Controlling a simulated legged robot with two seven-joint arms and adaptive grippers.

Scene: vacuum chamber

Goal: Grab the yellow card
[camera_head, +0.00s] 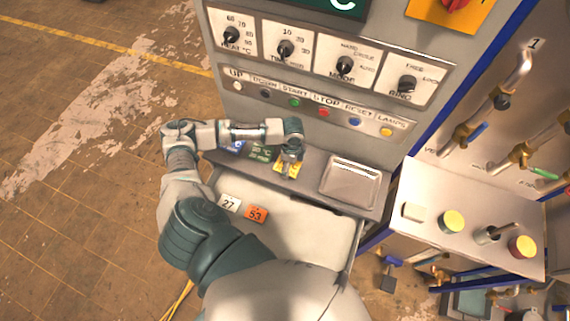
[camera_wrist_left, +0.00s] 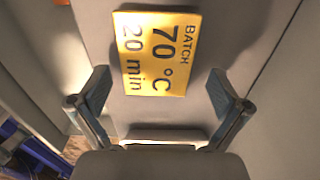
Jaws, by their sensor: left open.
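The yellow card (camera_wrist_left: 155,55) lies flat on a grey surface in the left wrist view, printed "BATCH 70 °C 20 min". In the head view only parts of the yellow card (camera_head: 280,167) show, on the ledge beneath my left gripper (camera_head: 288,173), which hides the rest. In the left wrist view my left gripper (camera_wrist_left: 160,93) is open, with one finger on each side of the card's near end. Both fingers appear clear of the card. My right gripper does not show.
A white "27" card (camera_head: 229,203) and an orange "53" card (camera_head: 256,214) lie in the open drawer (camera_head: 310,232) below the ledge. A shallow metal tray (camera_head: 352,182) sits right of my gripper. The control panel (camera_head: 320,75) rises behind the ledge.

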